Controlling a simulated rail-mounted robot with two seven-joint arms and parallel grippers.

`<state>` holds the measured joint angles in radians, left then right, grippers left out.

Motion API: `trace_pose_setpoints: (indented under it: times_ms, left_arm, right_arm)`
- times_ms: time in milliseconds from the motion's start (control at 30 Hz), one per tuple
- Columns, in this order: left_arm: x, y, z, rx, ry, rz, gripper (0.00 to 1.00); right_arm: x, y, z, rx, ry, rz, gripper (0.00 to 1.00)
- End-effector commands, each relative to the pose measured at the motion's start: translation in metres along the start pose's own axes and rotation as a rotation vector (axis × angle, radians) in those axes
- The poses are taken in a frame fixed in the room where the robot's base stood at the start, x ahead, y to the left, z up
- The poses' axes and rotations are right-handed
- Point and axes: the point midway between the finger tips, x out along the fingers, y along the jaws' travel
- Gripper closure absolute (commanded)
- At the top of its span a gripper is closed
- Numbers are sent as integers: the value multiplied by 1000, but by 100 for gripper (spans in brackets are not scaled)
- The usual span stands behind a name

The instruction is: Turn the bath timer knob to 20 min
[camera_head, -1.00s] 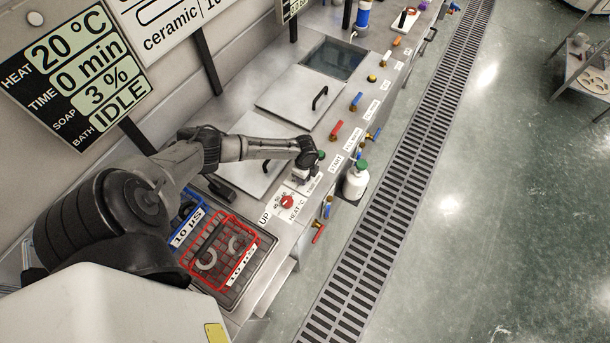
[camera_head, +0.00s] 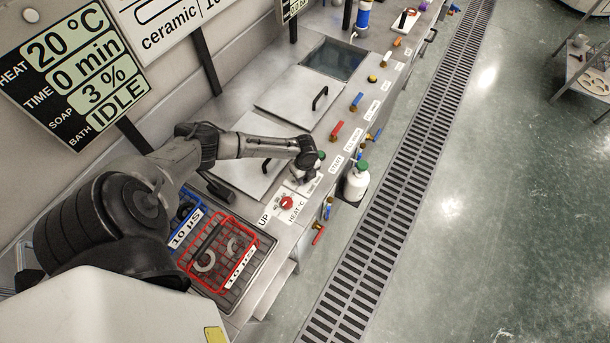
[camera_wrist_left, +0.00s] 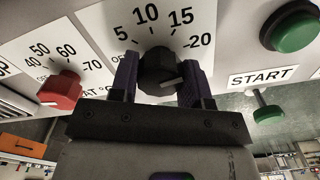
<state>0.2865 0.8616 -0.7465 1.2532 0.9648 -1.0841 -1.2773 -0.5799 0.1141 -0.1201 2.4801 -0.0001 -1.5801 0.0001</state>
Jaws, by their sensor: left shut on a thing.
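The black bath timer knob (camera_wrist_left: 162,72) sits on a white dial plate (camera_wrist_left: 105,22) marked 5, 10, 15 and 20 in the left wrist view. Its white pointer line runs roughly to the right in that view. My left gripper (camera_wrist_left: 160,78) is shut on the knob, with a purple-grey finger on each side. In the head view the left gripper (camera_head: 305,174) is over the front panel and hides the knob. The display board (camera_head: 75,70) reads 20 °C, 0 min, 3 %, IDLE. My right gripper is not in view.
The red heat knob (camera_wrist_left: 60,90) is left of the timer knob, and the green START button (camera_wrist_left: 290,32) is to the right. A red basket (camera_head: 238,223), a white bottle with green cap (camera_head: 356,182) and coloured valves are near the arm. A floor grate (camera_head: 400,190) runs alongside.

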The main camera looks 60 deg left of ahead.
Motion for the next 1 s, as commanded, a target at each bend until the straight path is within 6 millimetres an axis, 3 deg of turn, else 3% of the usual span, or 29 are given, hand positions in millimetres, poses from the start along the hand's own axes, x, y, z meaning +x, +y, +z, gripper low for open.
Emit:
trace_pose_setpoints:
  times_ms: [300, 333, 567, 867, 1000]
  left_arm:
    - [-1, -1, -1, 5, 1, -1, 80]
    - [-1, -1, -1, 4, 1, -1, 54]
    - [-1, 0, 0, 3, 0, -1, 32]
    - [-3, 0, 0, 2, 0, -1, 31]
    - [-18, 0, 1, 4, -2, -1, 31]
  right_arm:
    - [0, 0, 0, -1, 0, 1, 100]
    - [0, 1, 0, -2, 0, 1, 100]
    - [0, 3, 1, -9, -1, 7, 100]
    - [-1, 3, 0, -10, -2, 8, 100]
    - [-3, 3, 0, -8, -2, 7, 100]
